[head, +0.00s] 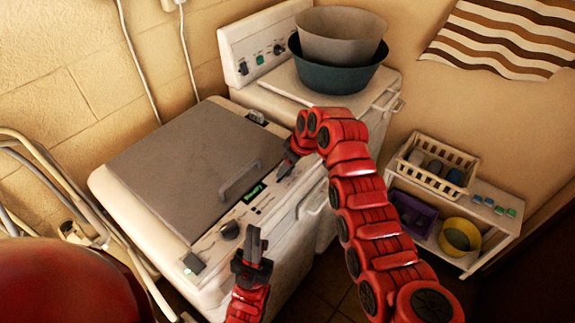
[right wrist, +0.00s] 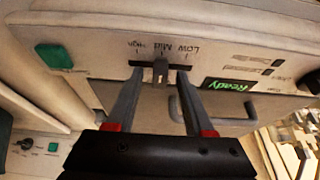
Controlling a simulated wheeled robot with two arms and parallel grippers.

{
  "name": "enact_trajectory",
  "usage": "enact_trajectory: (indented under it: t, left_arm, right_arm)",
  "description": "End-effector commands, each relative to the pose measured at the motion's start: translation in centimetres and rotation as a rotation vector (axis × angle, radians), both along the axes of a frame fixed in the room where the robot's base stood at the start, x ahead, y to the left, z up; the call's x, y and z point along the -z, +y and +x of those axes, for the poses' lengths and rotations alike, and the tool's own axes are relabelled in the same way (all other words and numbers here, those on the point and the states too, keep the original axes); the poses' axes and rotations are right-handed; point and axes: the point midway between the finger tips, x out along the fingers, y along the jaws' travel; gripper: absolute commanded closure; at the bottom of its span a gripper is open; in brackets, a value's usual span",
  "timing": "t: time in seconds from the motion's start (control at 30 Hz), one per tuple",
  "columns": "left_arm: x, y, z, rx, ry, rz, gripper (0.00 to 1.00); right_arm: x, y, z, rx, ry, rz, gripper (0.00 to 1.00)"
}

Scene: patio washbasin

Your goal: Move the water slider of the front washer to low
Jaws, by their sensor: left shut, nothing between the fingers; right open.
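The front washer (head: 120,205) is white with a grey lid and a control panel along its front edge. In the right wrist view its water slider (right wrist: 160,70) is a small grey tab in a dark slot, near the Mid mark, between High and Low. My right gripper (right wrist: 152,98) is open, with one finger on each side of the tab; I cannot tell if either touches it. In the head view my right gripper (head: 287,163) is at the panel's far part and hides the slider. My left gripper (head: 255,236) is shut and empty near the panel's black knob (head: 230,230).
A green Ready display (right wrist: 230,85) and the lid handle (right wrist: 210,112) are close to the right gripper. A second washer (head: 290,95) behind carries stacked basins (head: 335,78). A white shelf (head: 485,235) with baskets stands at the right.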

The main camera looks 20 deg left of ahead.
Motion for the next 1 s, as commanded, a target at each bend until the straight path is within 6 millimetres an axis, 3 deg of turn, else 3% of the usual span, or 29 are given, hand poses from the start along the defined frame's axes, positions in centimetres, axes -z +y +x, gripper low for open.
enact_trajectory:
  t: [0.03, 0.33, 1.0]
  left_arm:
    - [0.01, 0.00, 0.00, 0.000, 0.000, 0.000, 1.00]
    - [0.00, 0.00, 0.00, 0.000, 0.000, 0.000, 1.00]
    - [0.00, 0.00, 0.00, 0.000, 0.000, 0.000, 1.00]
  right_arm:
    - [0.00, 0.00, 0.01, 0.000, 0.000, 0.000, 0.47]
    - [-0.03, -0.01, 0.01, 0.000, 0.000, 0.000, 1.00]
    - [-0.06, -0.02, 0.02, 0.000, 0.000, 0.000, 1.00]
